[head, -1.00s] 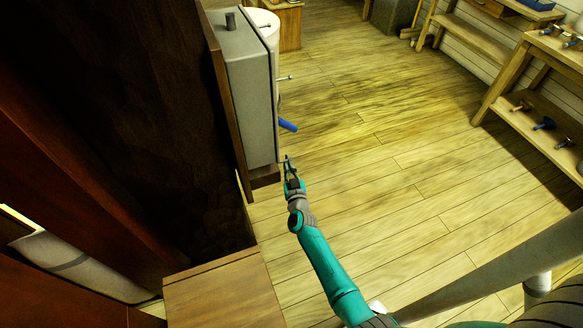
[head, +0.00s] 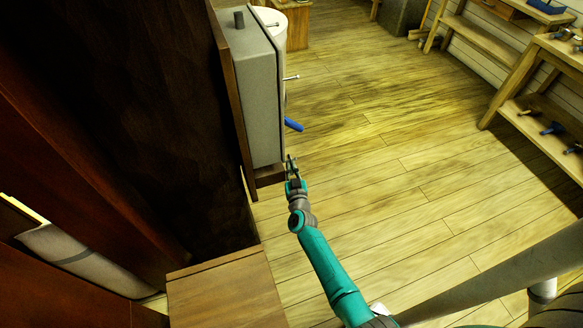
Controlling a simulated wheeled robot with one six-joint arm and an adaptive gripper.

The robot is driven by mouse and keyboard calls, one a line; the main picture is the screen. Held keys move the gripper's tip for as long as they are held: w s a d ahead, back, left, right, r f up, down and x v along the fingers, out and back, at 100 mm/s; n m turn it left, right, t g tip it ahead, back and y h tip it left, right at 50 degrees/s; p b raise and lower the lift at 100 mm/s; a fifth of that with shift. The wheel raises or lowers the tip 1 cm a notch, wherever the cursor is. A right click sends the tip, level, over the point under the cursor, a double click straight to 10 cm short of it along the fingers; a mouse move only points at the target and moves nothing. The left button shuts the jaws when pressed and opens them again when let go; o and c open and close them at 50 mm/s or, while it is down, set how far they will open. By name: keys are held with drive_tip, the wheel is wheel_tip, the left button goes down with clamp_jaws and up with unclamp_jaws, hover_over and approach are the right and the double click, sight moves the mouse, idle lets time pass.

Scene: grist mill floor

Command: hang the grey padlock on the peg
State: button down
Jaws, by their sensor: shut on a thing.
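My gripper (head: 291,165) is low at the right of the grey box's bottom end, above the plank floor. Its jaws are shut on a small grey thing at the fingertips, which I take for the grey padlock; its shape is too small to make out. A thin metal peg (head: 291,78) sticks out to the right from the upper part of the grey box (head: 258,100). The peg is bare as far as I can see, and my gripper is well apart from it.
A blue lever (head: 293,125) juts from the box's right side, between my gripper and the peg. A dark wooden post (head: 160,120) fills the left. A wooden box top (head: 225,290) is at the lower left. Open floor (head: 400,130) lies right, with shelves (head: 540,90) beyond.

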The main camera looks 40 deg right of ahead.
drive_tip(key=shift+d+r, duration=0.1)
drive_tip(key=shift+r, duration=0.05)
drive_tip(key=shift+s+f, duration=0.15)
drive_tip(key=shift+f, duration=0.25)
idle(0.4)
drive_tip(key=c, duration=1.2)
unclamp_jaws()
drive_tip(key=shift+c, duration=0.2)
drive_tip(key=shift+f, duration=0.1)
drive_tip(key=shift+s, duration=0.1)
drive_tip(key=v, duration=1.1)
drive_tip(key=shift+s, duration=0.4)
